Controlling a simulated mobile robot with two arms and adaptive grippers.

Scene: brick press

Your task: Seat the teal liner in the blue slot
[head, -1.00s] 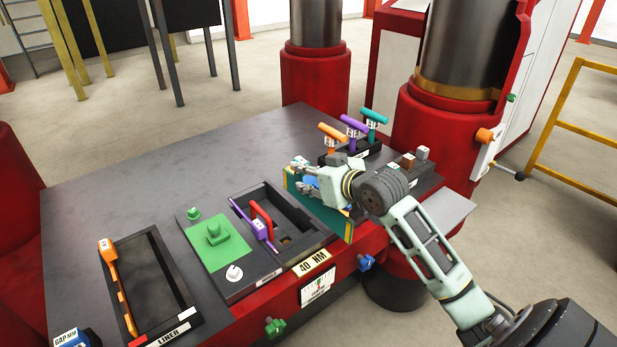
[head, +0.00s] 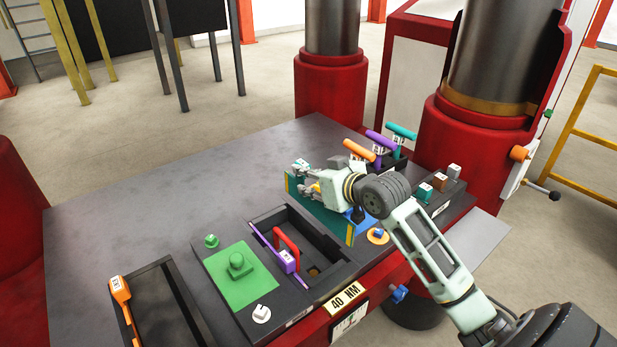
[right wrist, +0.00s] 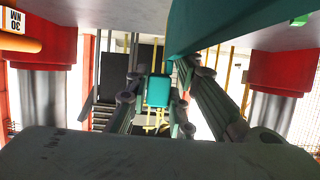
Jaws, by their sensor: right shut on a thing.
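The teal liner (head: 325,217), a plate with yellow edges, hangs from my right gripper (head: 314,189) in the head view. The gripper is shut on it, above the table between the dark open box and the T-handled tools. In the right wrist view a teal block (right wrist: 158,91) sits between the fingers, and a teal bar crosses the upper right. A blue part (head: 356,215) shows just behind the liner, partly hidden by my arm; I cannot tell whether it is the blue slot. The liner's lower edge and any contact are unclear. My left gripper is out of view.
Orange, purple and teal T-handles (head: 381,141) stand behind my gripper. Red columns rise behind. The table's back left is clear.

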